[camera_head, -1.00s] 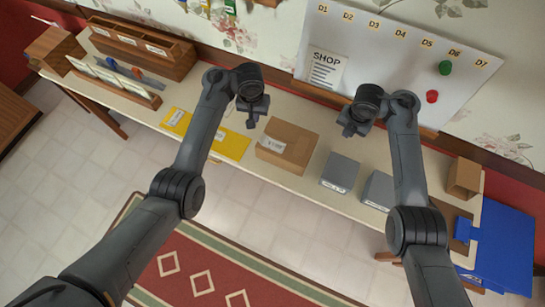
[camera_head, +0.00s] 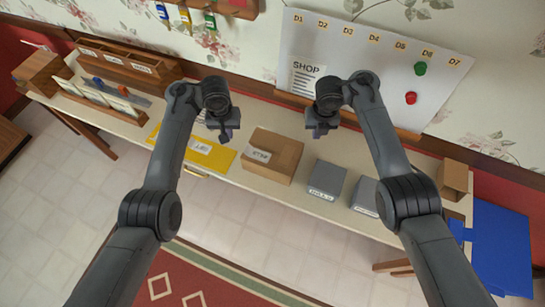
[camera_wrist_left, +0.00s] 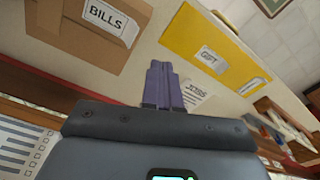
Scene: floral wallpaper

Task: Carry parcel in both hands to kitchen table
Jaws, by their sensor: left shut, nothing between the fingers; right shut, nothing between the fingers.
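The parcel is most likely the brown cardboard box (camera_head: 285,155) with a white label, lying on the long narrow table between my grippers. In the left wrist view the box (camera_wrist_left: 75,40) reads "BILLS" and sits at the upper left. My left gripper (camera_head: 226,135) is shut and empty, left of the box and apart from it. Its closed fingers show in the left wrist view (camera_wrist_left: 163,85), between the box and a yellow envelope. My right gripper (camera_head: 316,131) is shut and empty, above and to the right of the box. No kitchen table is identifiable.
The yellow envelope (camera_head: 212,157) lies left of the box. Two grey boxes (camera_head: 327,179) (camera_head: 364,195) lie to its right. A small brown box (camera_head: 454,178) and a blue object (camera_head: 502,250) are at far right. A "SHOP" board (camera_head: 375,60) stands behind.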

